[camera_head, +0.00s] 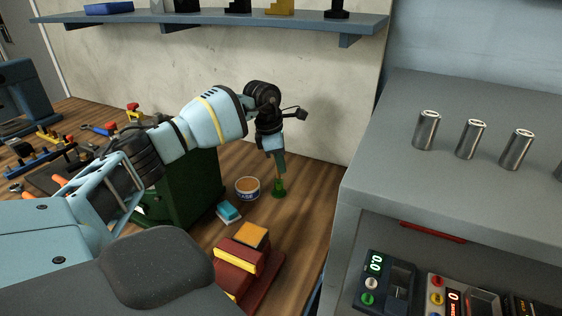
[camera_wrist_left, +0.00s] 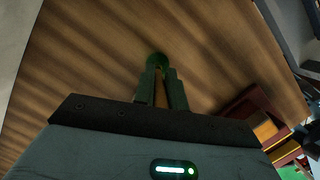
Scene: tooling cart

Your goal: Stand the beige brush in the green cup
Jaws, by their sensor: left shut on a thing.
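My left gripper (camera_head: 279,170) points down at the back of the wooden workbench. It is shut on the beige brush (camera_head: 280,177), which shows as a thin, nearly upright strip below the fingertips. In the left wrist view the brush (camera_wrist_left: 160,94) shows between the two fingers (camera_wrist_left: 161,90). The small green cup (camera_head: 279,189) stands on the bench directly under the gripper. It also shows just beyond the fingertips in the left wrist view (camera_wrist_left: 157,60). The brush's lower end meets the cup in the picture; I cannot tell how far inside it is. My right gripper is not in view.
A white tub (camera_head: 247,188) with orange-brown contents stands left of the cup. A teal-topped block (camera_head: 229,212) and a dark red fixture (camera_head: 243,262) are nearer. A dark green box (camera_head: 190,190) stands left. The grey cart (camera_head: 400,170) bounds the right. Bench right of the cup is clear.

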